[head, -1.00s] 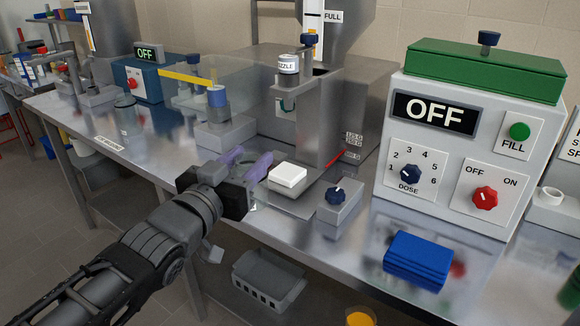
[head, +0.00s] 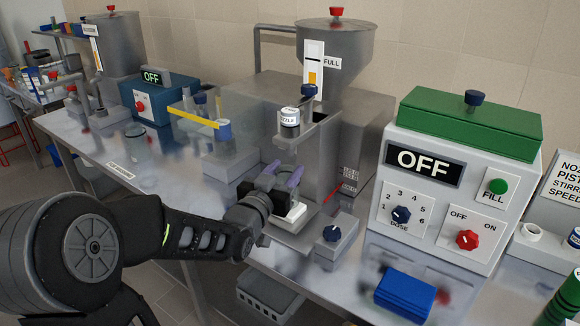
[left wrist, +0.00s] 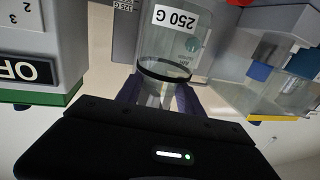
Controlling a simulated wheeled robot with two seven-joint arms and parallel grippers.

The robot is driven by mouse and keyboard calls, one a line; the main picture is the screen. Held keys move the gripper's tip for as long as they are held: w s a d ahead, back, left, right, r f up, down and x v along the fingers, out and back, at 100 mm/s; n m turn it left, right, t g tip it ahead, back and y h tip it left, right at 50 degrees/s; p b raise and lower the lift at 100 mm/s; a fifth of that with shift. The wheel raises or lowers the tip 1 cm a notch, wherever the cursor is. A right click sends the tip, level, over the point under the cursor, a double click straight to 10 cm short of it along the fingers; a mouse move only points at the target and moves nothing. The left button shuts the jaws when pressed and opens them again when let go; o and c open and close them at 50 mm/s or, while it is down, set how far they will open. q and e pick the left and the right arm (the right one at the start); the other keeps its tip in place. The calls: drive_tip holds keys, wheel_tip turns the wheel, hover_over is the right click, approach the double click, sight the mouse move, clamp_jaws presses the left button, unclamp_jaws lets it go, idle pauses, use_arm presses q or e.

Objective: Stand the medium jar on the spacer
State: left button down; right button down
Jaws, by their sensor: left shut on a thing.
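A clear jar (left wrist: 172,52) labelled "250 G" is between the purple fingers of my left gripper in the left wrist view, where it appears upside down. My left gripper (head: 282,176) is shut on it. In the head view the clear jar is hard to make out between the fingers. A white block (head: 295,214), which looks like the spacer, lies under the nozzle (head: 290,118) of the filling machine. The gripper is close to this block and partly covers it. I cannot tell whether the jar touches it. My right gripper is not in view.
A grey box with a blue knob (head: 333,235) stands just right of the white block. The large control box (head: 435,190) reads OFF.

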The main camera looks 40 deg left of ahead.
use_arm(q)
drive_tip(key=shift+x, duration=0.95)
drive_tip(key=shift+w+r, duration=0.1)
drive_tip(key=shift+w+a, duration=0.1)
drive_tip(key=shift+w, duration=0.25)
wheel_tip(320, 180, down, 4)
drive_tip(key=shift+r+p, duration=0.25)
drive_tip(key=shift+p, duration=0.2)
drive_tip(key=shift+f, duration=0.15)
drive_tip(key=shift+f+b, duration=0.1)
drive_tip(key=shift+b, duration=0.2)
drive_tip(key=c, duration=0.7)
unclamp_jaws()
drive_tip(key=shift+c, duration=0.2)
